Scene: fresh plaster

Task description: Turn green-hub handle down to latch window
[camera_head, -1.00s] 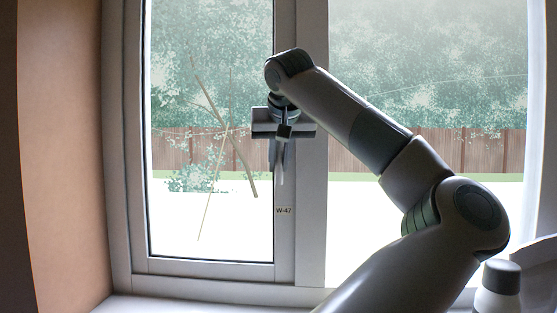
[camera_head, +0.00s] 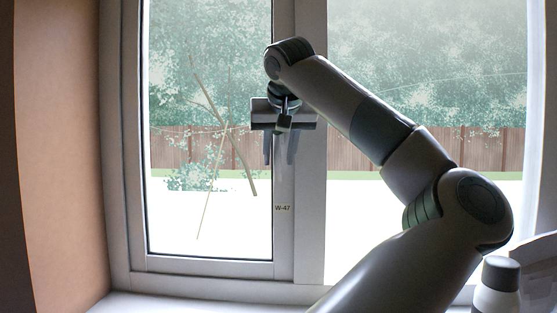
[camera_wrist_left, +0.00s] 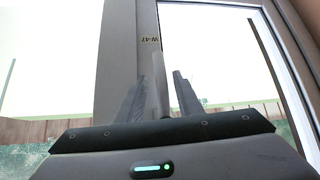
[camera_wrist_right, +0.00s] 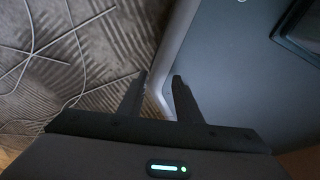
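The window handle (camera_wrist_left: 160,85) is a pale lever on the window frame (camera_head: 285,245). In the left wrist view it stands between my left fingers with gaps on both sides. In the head view it hangs about straight down, and its hub is hidden behind my gripper, so I see no green. My left gripper (camera_head: 279,160) is at the frame in front of the handle, fingers open and pointing at the window. It also shows in the left wrist view (camera_wrist_left: 159,76). My right gripper (camera_wrist_right: 160,75) is open and empty, away from the window.
A W-47 label (camera_head: 283,209) is on the frame below the handle. A bottle with a dark cap (camera_head: 499,288) stands at the lower right. The plaster reveal (camera_head: 60,150) bounds the left side. Patterned carpet (camera_wrist_right: 50,60) lies below my right gripper.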

